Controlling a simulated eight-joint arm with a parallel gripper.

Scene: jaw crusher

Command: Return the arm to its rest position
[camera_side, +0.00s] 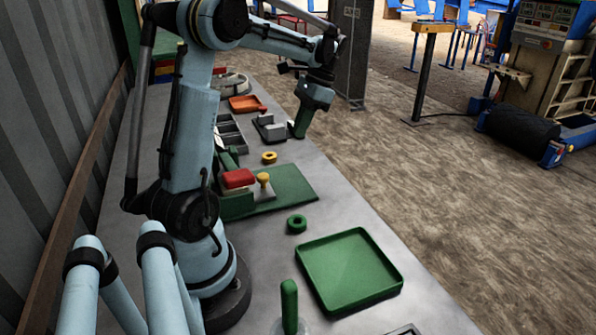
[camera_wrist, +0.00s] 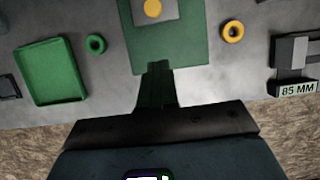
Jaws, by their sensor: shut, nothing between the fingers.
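My gripper (camera_side: 298,131) hangs from my bent arm over the right edge of the grey bench (camera_side: 335,208), its green fingers pointing down. In the wrist view, the gripper (camera_wrist: 157,68) has its fingers together with nothing between them. The fingertips overlap the near edge of the green base plate (camera_wrist: 190,50) in that view; I cannot tell their height above the bench. In the side view, the gripper is beyond the yellow ring (camera_side: 269,157) and close to a grey block fixture (camera_side: 268,127).
A green tray (camera_side: 348,270) and green ring (camera_side: 297,223) lie nearer the side camera. An orange tray (camera_side: 244,104) lies farther back.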

